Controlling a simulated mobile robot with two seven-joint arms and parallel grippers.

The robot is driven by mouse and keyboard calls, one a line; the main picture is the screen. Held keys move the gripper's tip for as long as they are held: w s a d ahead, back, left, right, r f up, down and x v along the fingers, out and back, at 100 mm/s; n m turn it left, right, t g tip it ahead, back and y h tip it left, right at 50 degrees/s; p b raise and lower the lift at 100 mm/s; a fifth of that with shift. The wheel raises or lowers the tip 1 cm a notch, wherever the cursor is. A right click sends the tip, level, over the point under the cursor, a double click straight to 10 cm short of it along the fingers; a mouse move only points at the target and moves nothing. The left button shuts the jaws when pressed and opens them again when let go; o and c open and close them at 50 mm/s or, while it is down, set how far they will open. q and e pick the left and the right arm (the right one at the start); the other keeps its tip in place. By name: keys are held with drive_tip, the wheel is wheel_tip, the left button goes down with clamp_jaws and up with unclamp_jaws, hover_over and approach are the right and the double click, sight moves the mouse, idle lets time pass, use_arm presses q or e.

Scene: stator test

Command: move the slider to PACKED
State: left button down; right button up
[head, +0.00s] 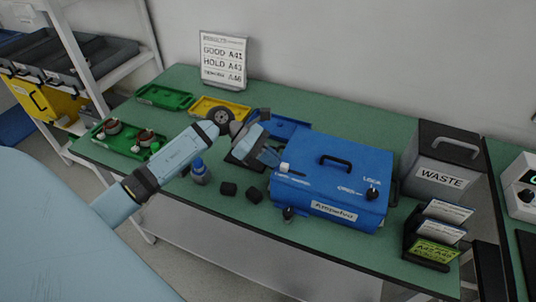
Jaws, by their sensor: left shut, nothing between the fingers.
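A blue test box (335,175) with a black handle stands on the green table. A small white block (284,168), which looks like a slider knob, sits at the left edge of its top face. Small white lettering lies beside it, too small to read, so I cannot make out PACKED. My left gripper (270,157) is shut and empty, its fingertips just left of and above the white block. I cannot tell whether they touch it. My right gripper is not in view.
Green trays (165,97), a yellow tray (235,107) and a blue tray (290,122) lie behind. A WASTE bin (440,160) and card rack (432,250) stand right.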

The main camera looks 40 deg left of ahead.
sight(289, 171)
use_arm(q)
drive_tip(key=d+b, duration=0.1)
drive_tip(key=d, duration=0.1)
drive_tip(key=w+d+b, duration=0.1)
drive_tip(key=d, duration=0.1)
drive_tip(key=shift+d+f+b, duration=0.1)
drive_tip(key=shift+d+b, duration=0.05)
drive_tip(key=shift+b, duration=0.2)
drive_tip(key=shift+w+d, duration=0.1)
drive_tip(key=shift+d, duration=0.25)
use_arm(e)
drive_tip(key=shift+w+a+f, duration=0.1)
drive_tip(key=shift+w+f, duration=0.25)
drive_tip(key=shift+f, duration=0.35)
use_arm(q)
drive_tip(key=shift+a, duration=0.1)
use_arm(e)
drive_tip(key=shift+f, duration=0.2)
